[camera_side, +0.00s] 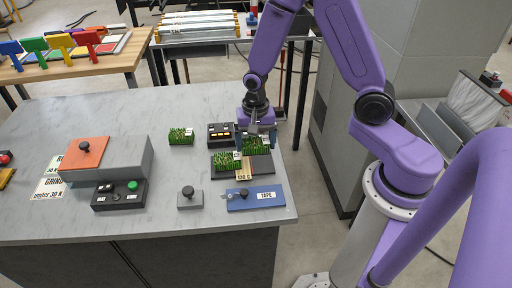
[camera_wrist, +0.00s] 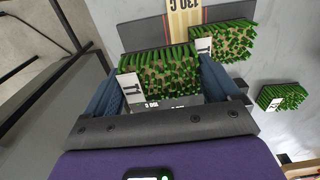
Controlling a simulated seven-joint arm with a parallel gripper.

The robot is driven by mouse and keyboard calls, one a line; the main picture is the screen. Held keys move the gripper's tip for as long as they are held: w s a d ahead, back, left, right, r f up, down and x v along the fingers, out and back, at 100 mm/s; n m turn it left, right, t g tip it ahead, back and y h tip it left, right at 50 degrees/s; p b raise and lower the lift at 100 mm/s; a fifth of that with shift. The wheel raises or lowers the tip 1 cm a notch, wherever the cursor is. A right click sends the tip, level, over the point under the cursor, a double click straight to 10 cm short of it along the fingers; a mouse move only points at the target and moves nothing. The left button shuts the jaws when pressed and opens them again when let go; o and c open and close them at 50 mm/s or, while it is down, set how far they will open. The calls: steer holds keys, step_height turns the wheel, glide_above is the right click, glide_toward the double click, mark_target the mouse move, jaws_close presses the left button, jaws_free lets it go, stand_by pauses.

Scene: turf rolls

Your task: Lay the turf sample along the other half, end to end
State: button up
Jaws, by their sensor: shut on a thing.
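My gripper (camera_side: 257,137) is shut on a green turf sample (camera_side: 256,147). In the wrist view the held turf (camera_wrist: 158,80) sits between the two blue fingers, with a white tag at its left end. The other turf half (camera_side: 227,160) lies on a dark board (camera_side: 261,166), to the left of and nearer the camera than the held piece. In the wrist view that half (camera_wrist: 222,42) is up and right of the held turf, apart from it and offset sideways. I cannot tell whether the held turf touches the board.
A third turf piece (camera_side: 181,137) lies to the left. A dark device with lit indicators (camera_side: 220,134) stands close beside my gripper. A blue TAPE plate (camera_side: 256,198) and grey knob block (camera_side: 189,199) lie in front.

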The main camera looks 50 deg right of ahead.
mark_target(257, 151)
steer(key=shift+s+f, duration=0.15)
steer(key=shift+f, duration=1.1)
steer(key=shift+s+f, duration=0.1)
steer(key=shift+f, duration=0.45)
steer(key=o, duration=0.9)
steer(key=shift+o, duration=0.2)
steer(key=shift+a+r, duration=0.1)
steer(key=shift+r, duration=0.35)
steer(key=r, duration=1)
steer(key=shift+w+r, duration=0.2)
steer(key=shift+r, duration=0.15)
steer(key=shift+s+r, duration=0.1)
steer(key=shift+r, duration=0.7)
steer(key=s+a+r+n, duration=0.1)
steer(key=s+r+n, duration=0.2)
steer(key=s+n, duration=0.7)
steer(key=s+a+r+n, duration=0.1)
steer(key=s+r+n, duration=0.2)
steer(key=s+n, duration=0.8)
steer(key=shift+s+a+n, duration=0.2)
steer(key=shift+s+n, duration=0.1)
